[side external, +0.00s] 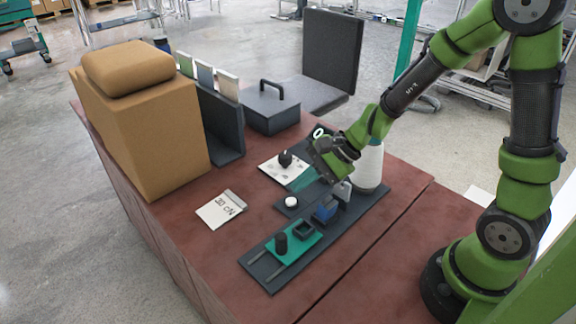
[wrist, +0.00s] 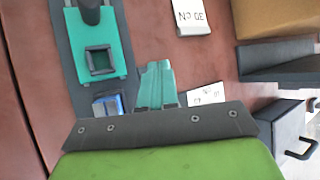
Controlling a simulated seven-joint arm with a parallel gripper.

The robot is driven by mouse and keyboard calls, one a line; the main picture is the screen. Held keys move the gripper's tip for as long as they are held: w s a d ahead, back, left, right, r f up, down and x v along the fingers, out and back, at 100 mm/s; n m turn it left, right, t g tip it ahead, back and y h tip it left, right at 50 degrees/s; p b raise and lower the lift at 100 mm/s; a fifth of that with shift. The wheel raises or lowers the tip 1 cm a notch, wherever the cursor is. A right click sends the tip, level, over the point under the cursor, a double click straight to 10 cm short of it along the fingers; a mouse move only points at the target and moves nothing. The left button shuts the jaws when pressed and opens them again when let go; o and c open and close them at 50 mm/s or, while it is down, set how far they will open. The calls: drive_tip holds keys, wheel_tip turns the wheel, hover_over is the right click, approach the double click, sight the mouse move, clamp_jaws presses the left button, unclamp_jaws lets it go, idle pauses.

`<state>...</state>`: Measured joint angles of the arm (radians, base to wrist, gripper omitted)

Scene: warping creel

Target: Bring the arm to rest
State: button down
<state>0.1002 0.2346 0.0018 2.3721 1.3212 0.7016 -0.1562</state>
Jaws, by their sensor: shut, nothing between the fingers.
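My gripper (side external: 301,181) is above the reddish-brown table (side external: 250,165), between a white card with a black knob (side external: 285,158) and a white cone (side external: 369,166). In the wrist view its two teal fingers (wrist: 155,86) are together, with nothing seen between them. They look clear of the objects below. My arm reaches in from the right, bent and holding nothing.
A dark base strip (side external: 262,272) carries a teal plate (side external: 309,243) and a blue block (side external: 325,210). A white disc (side external: 291,202) is nearby.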

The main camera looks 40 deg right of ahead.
drive_tip(key=s+d+r+n+h, duration=0.2)
drive_tip(key=s+r+n, duration=0.4)
drive_tip(key=r, duration=0.2)
drive_tip(key=s+d+r+n+t+h, duration=0.1)
drive_tip(key=s+d+r+n+h, duration=0.1)
drive_tip(key=s+r+n, duration=0.4)
wheel_tip(320, 180, up, 2)
drive_tip(key=shift+s+d+r+n+t+h, duration=0.1)
drive_tip(key=shift+s+d+n+t+h, duration=0.2)
drive_tip(key=shift+s, duration=0.3)
